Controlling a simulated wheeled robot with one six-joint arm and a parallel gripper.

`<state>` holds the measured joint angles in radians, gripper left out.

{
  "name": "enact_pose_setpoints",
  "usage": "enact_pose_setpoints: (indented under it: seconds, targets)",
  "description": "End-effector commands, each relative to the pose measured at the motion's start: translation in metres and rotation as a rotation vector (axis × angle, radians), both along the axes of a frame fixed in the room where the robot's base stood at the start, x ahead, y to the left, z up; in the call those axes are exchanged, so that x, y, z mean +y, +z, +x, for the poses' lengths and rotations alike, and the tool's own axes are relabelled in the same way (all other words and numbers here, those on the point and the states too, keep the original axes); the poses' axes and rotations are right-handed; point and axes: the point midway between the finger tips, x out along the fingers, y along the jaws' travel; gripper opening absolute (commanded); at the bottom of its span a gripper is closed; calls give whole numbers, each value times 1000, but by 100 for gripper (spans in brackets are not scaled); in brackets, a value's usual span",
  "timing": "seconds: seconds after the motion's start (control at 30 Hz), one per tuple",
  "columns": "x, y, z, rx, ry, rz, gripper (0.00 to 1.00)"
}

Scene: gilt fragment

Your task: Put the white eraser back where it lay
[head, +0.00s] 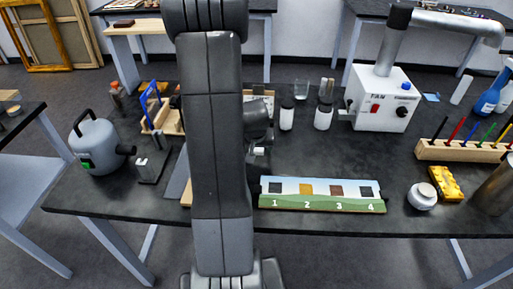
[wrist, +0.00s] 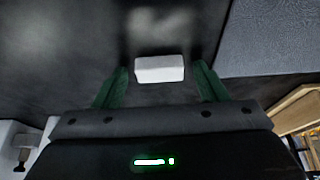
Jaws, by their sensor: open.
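The white eraser (wrist: 160,68) shows in the wrist view as a small white block on a dark surface. My gripper (wrist: 161,74) has its two green fingers apart, one to each side of the eraser, with a visible gap on both sides. I cannot tell how far the fingertips are above the surface. In the head view my arm covers the middle of the table and most of the gripper, and I cannot make out the eraser surely there.
A painted strip numbered 1 to 4 (head: 322,204) lies at the table's front edge. A grey canister (head: 97,146) stands left.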

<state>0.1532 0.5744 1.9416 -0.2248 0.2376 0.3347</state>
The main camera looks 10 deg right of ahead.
Motion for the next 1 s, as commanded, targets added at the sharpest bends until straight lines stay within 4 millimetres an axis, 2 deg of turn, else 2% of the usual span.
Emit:
enact_pose_setpoints:
  seconds: [0.27,0.8,1.0]
  targets:
    - [0,9,-1,-2,0,-1,66]
    - [10,87,-32,-4,0,0,66]
    - [12,107,-41,-2,1,0,66]
